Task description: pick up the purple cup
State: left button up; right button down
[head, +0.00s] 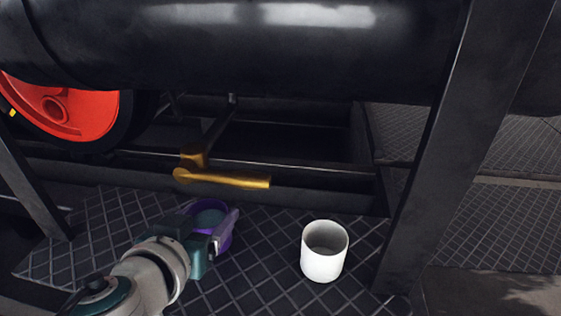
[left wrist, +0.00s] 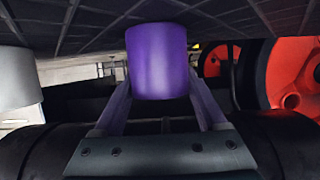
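The purple cup (head: 225,238) stands upright, or nearly so, over the dark ribbed plate in the lower left of the head view. My left gripper (head: 212,222) reaches it from the front, with a finger showing at the cup's right side; the arm hides part of the cup. In the left wrist view the purple cup (left wrist: 158,62) is between the two fingers of the gripper (left wrist: 160,85). The fingers lie close along both its sides. I cannot tell whether they press on it, or whether its base touches the plate. My right gripper is not in view.
A white cup (head: 322,255) stands right of the purple cup; it also shows at the left edge of the wrist view (left wrist: 18,82). A yellow handle (head: 225,179) lies behind. A dark post (head: 425,150) rises at right, and a black pipe (head: 250,45) crosses above.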

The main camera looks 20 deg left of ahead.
pick_arm(q)
jog(key=c, duration=0.9)
